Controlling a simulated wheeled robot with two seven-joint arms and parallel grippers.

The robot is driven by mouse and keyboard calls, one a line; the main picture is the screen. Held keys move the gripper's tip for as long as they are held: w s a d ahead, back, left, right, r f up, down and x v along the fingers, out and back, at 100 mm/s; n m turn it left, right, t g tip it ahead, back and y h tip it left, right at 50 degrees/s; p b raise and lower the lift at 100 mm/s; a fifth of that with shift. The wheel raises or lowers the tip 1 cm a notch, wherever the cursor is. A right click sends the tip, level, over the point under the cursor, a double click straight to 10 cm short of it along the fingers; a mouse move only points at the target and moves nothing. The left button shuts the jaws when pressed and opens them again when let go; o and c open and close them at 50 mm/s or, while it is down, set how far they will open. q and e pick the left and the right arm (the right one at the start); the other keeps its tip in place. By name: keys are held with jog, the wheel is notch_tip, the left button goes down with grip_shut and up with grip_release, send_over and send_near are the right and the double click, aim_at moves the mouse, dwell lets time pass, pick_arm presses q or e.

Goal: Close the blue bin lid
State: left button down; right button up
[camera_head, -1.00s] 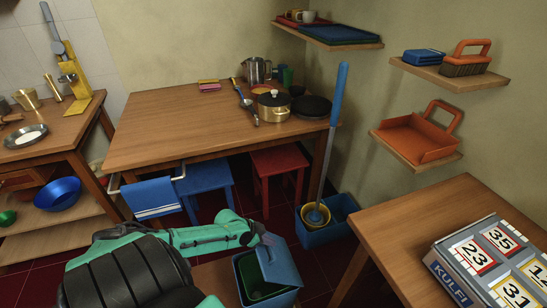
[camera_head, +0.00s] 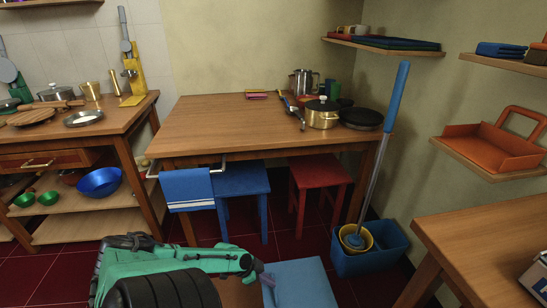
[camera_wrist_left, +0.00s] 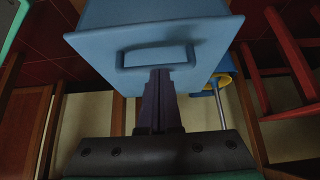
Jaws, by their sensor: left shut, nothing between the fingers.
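The blue bin lid (camera_head: 300,283) is at the bottom edge of the head view, with its near part cut off. In the left wrist view the lid (camera_wrist_left: 205,62) is close up, with a raised loop handle (camera_wrist_left: 125,60). My left gripper (camera_head: 268,281) is at the lid's left side in the head view. In the wrist view its shut, empty fingers (camera_wrist_left: 160,75) overlap the handle's lower bar; I cannot tell whether they touch it. Little of the bin body shows, and its opening is not visible. I cannot tell whether the lid is fully down. My right gripper is not in view.
A blue tub (camera_head: 365,262) with a yellow bucket and mop stands right of the lid. A blue stool (camera_head: 242,182) and a red stool (camera_head: 320,172) are under the wooden table (camera_head: 200,125). Another table (camera_head: 470,245) is at the right. Red tiled floor lies between.

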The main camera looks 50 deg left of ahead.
pick_arm(q)
jog(key=shift+s+f+b, duration=0.35)
jog(key=shift+s+f, duration=0.15)
jog(key=shift+f, duration=0.15)
jog(key=shift+s+d+f, duration=0.1)
jog(key=shift+s+f, duration=0.2)
jog(key=shift+s, duration=0.1)
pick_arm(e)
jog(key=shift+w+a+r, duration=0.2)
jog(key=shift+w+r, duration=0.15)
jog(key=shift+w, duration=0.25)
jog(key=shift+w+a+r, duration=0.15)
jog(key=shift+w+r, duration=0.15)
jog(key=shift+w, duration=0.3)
pick_arm(q)
jog(key=shift+r, duration=0.1)
jog(key=shift+s+r, duration=0.1)
jog(key=shift+r, duration=0.05)
jog(key=w+r+p+v, duration=0.1)
jog(key=p+v, duration=0.6)
jog(key=v, duration=0.7)
jog(key=shift+r+p, duration=0.2)
jog(key=shift+p, duration=0.1)
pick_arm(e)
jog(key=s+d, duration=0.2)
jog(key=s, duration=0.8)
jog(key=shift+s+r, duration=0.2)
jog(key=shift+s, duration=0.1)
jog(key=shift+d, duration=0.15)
